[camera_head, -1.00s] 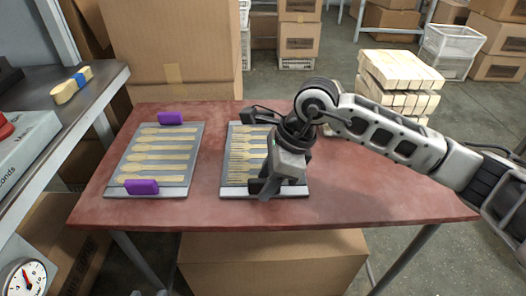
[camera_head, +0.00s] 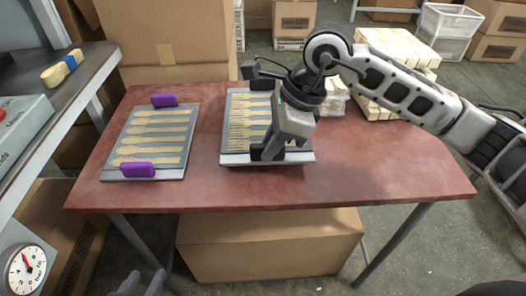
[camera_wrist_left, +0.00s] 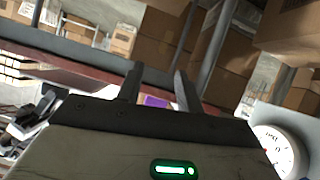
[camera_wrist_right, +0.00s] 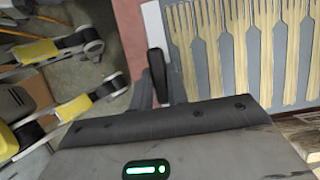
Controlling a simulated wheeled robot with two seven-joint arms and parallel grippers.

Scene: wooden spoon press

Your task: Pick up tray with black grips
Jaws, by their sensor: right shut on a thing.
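My left gripper (camera_wrist_left: 156,88) is open and empty. Its fingertips also show at the bottom of the head view (camera_head: 142,284), in front of the table.
A second grey tray (camera_head: 110,160) with purple grips (camera_head: 138,169) and wooden pieces lies on the left of the red table (camera_head: 380,180). A grey shelf (camera_head: 88,75) stands at left. Cardboard boxes (camera_head: 270,245) sit under and behind the table.

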